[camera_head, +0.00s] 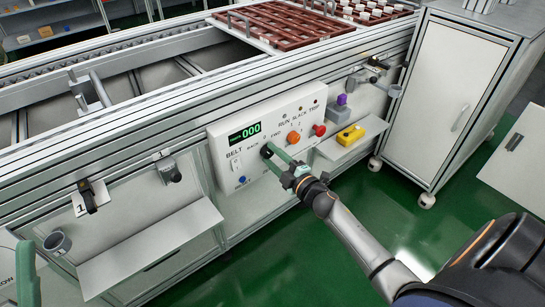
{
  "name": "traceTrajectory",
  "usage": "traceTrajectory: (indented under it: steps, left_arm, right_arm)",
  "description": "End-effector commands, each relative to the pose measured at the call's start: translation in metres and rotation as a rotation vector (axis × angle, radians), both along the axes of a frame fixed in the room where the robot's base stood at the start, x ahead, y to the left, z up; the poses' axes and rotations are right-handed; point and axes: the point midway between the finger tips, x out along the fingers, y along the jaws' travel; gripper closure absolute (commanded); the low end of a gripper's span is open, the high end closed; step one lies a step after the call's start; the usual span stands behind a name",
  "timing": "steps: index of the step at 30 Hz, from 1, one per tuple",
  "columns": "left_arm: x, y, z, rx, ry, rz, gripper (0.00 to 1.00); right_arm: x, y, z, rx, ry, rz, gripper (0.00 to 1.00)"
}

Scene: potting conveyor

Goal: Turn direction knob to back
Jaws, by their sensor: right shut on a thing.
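The direction knob (265,152) is a small dark knob on the white control panel (216,153), under the BACK and FWD labels. My right gripper (271,153) reaches in from the lower right with its greenish fingers at the panel. It is shut on the knob, and its fingers cover part of it. Which way the knob points cannot be told.
The panel's green display (244,133) reads 000. An orange knob (293,137), a red button (319,130) and a blue button (242,180) sit near the gripper. A shelf with a yellow item (350,135) is to the right. An empty shelf (150,248) juts out lower left.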

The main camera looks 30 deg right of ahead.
Motion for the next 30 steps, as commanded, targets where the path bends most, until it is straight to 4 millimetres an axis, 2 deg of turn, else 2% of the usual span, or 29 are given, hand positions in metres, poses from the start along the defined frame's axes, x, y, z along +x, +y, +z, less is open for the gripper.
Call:
traceTrajectory:
  steps: [12, 28, 29, 30]
  left_arm:
    - [-0.0003, -0.0012, -0.0046, -0.002, 0.005, -0.008, 0.50]
    - [-0.0006, -0.0016, -0.0046, -0.002, 0.005, -0.010, 0.50]
    - [-0.0006, -0.0016, -0.0046, -0.002, 0.005, -0.010, 0.50]
    - [-0.0006, -0.0015, -0.0045, -0.002, 0.005, -0.010, 0.50]
  right_arm:
    - [-0.0004, -0.0002, -0.0011, -0.181, -0.012, 0.000, 1.00]
    - [-0.0004, -0.0003, -0.0009, -0.207, -0.014, 0.000, 1.00]
    - [-0.0004, -0.0003, -0.0009, -0.207, -0.014, 0.000, 0.52]
    - [-0.0004, -0.0003, -0.0009, -0.207, -0.014, 0.000, 0.48]
